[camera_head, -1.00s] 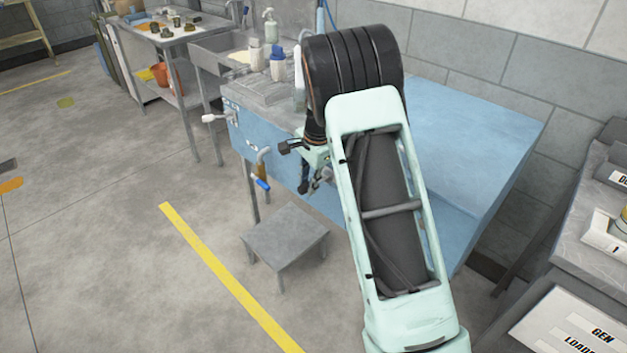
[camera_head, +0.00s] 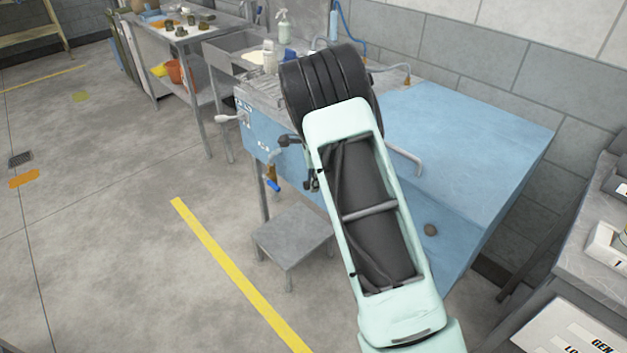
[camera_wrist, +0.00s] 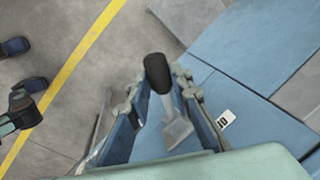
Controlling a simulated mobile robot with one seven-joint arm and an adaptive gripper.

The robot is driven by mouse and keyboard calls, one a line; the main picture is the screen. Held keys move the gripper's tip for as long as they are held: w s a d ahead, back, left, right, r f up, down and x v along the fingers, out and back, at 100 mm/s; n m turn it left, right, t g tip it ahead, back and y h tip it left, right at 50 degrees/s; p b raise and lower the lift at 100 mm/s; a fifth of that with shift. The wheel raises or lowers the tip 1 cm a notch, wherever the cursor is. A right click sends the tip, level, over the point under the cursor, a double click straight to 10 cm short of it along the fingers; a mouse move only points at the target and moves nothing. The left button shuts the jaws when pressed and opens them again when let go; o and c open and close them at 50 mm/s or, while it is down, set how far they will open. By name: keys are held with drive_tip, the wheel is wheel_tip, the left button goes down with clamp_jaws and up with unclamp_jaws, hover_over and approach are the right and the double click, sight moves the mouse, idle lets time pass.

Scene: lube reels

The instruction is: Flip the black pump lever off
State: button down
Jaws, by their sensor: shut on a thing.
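The black pump lever (camera_wrist: 157,70) shows in the middle of the wrist view, with a rounded black grip and a flat grey metal shank (camera_wrist: 176,126). My gripper (camera_wrist: 160,78) has a finger on each side of it and is shut on the lever near its black grip. The lever stands out from the blue cabinet (camera_wrist: 252,58). In the head view the same cabinet (camera_head: 500,150) shows, but my arm hides most of the gripper and I cannot clearly make out the lever there.
A white-handled lever (camera_head: 226,119) and a blue-handled tap (camera_head: 272,182) stick out from the cabinet's front left. A grey step stool (camera_head: 292,234) stands below.

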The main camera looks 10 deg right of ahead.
drive_tip(key=shift+w, duration=0.15)
drive_tip(key=c, duration=1.7)
unclamp_jaws()
drive_tip(key=shift+c, duration=0.2)
drive_tip(key=shift+r, duration=0.1)
wheel_tip(320, 180, up, 12)
drive_tip(key=s, duration=0.2)
drive_tip(key=shift+s+d, duration=0.15)
drive_tip(key=shift+s, duration=0.1)
